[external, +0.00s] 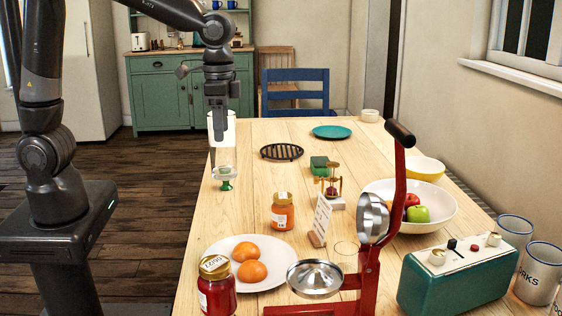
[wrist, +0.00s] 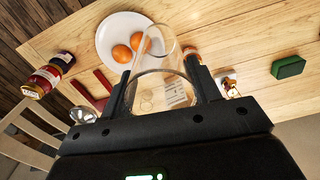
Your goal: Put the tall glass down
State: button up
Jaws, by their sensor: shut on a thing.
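The tall clear glass (external: 231,130) is between the fingers of my gripper (external: 218,112), over the left edge of the wooden table (external: 258,190). In the wrist view the same glass (wrist: 160,50) points away from me, with its near rim between the two fingers of my gripper (wrist: 164,92). The fingers are shut on it. In the external view it looks upright. I cannot tell for sure whether its base is clear of the table.
A small green-footed object (external: 225,185) stands just below the glass. A black trivet (external: 282,152), a green sponge (external: 319,165), an orange jar (external: 282,212) and a plate of oranges (external: 215,248) are nearby. Bare wood shows between the trivet and the jar.

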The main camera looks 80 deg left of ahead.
jog(key=w+a+r+n, duration=0.1)
jog(key=w+a, duration=0.8)
jog(key=w, duration=0.4)
jog(key=w+a+r+n, duration=0.1)
jog(key=w+a, duration=0.7)
jog(key=w, duration=0.6)
jog(key=w+a+f+n, duration=0.2)
jog(key=w+a+f, duration=0.15)
jog(key=a, duration=0.65)
notch_tip(320, 180, down, 16)
jog(key=shift+s+a, duration=0.15)
jog(key=shift+s, duration=0.1)
jog(key=o, duration=1.5)
jog(key=shift+f, duration=0.1)
